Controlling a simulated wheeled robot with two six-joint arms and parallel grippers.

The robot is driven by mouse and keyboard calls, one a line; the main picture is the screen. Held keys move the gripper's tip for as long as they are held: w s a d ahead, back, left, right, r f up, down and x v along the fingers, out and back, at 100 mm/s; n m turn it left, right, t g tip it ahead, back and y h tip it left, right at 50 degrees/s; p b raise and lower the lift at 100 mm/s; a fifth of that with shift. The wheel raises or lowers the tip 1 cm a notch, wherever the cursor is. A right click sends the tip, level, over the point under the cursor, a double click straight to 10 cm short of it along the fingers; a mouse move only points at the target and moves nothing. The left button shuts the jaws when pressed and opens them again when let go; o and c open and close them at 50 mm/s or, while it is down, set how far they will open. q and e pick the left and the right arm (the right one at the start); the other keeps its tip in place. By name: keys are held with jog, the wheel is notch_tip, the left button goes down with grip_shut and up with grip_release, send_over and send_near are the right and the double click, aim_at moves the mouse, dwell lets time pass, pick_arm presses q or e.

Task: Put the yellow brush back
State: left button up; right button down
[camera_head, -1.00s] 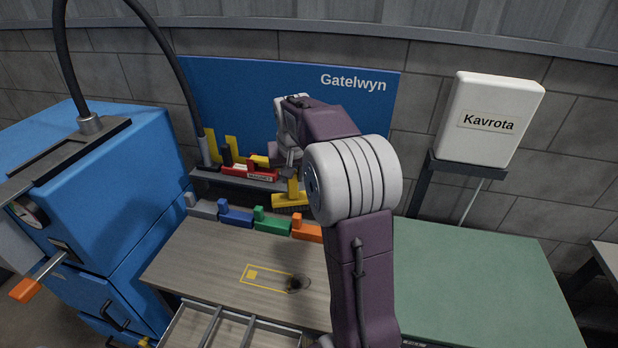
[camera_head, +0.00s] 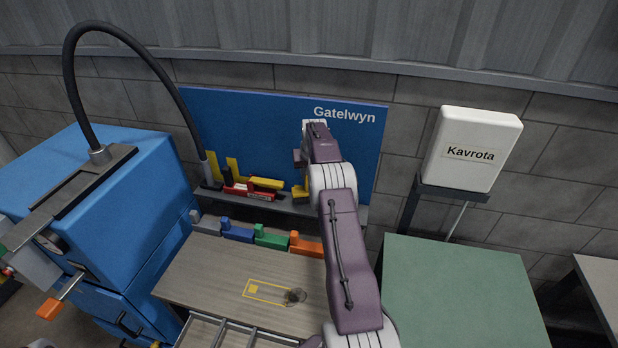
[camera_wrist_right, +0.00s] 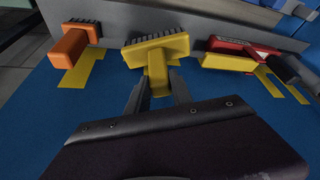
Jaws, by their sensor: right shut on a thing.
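The yellow brush (camera_wrist_right: 155,50) is in my right gripper (camera_wrist_right: 158,84), whose fingers are shut around its handle in the right wrist view. Its dark bristles show on the far side, and a yellow patch on the blue board lies behind it. In the head view the yellow brush (camera_head: 300,191) is at the shelf (camera_head: 345,211) below the blue board (camera_head: 270,110), partly hidden by my arm. I cannot tell whether it touches the shelf. My left gripper is not in view.
An orange brush (camera_wrist_right: 72,45) is on one side of the yellow brush and a red tool (camera_wrist_right: 250,48) on the other. Several coloured blocks, including a green one (camera_head: 270,238), line the bench's back edge. A black hose (camera_head: 150,60) arches at left. The green tabletop (camera_head: 455,295) is clear.

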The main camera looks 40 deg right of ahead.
jog(key=shift+a+f, duration=0.1)
jog(key=shift+a, duration=0.15)
jog(key=f+p, duration=0.2)
jog(key=f, duration=0.1)
jog(key=shift+w+d+f+p, duration=0.15)
jog(key=shift+d+p, duration=0.1)
jog(key=shift+p, duration=0.15)
jog(key=shift+d+f, duration=0.1)
jog(key=shift+f, duration=0.2)
jog(key=shift+f+b, duration=0.1)
jog(key=shift+b, duration=0.2)
jog(key=c, duration=1.1)
grip_release()
